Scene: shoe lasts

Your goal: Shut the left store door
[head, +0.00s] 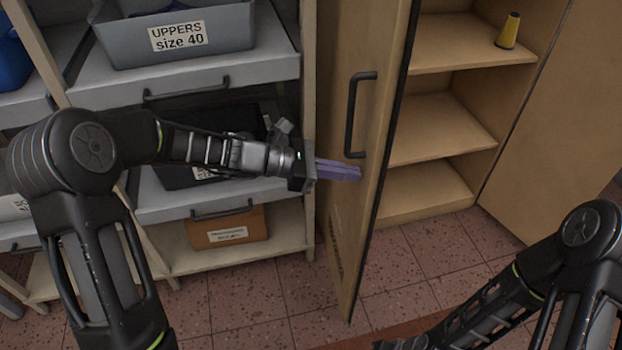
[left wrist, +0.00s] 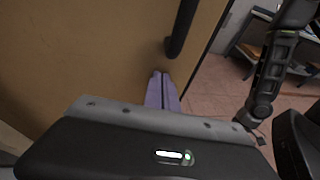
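The left store door (head: 362,150) is a tan panel standing ajar, swung out from the cupboard, with its edge toward me. A dark bar handle (head: 358,113) is on its outer face; it also shows in the left wrist view (left wrist: 182,30). My left gripper (head: 358,173) has its purple fingers together and empty, just below the handle, at or very near the door's outer face. I cannot tell whether they touch it. In the left wrist view the fingers (left wrist: 162,92) point at the door. My right arm is at the lower right; its gripper is not visible.
Inside the cupboard (head: 440,130) are bare shelves and a yellow cone-shaped item (head: 508,31) on an upper shelf. The right door (head: 560,120) stands at the right. A rack with a grey bin (head: 180,35) and a brown box (head: 227,228) is at left. Tiled floor (head: 430,270) lies clear below.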

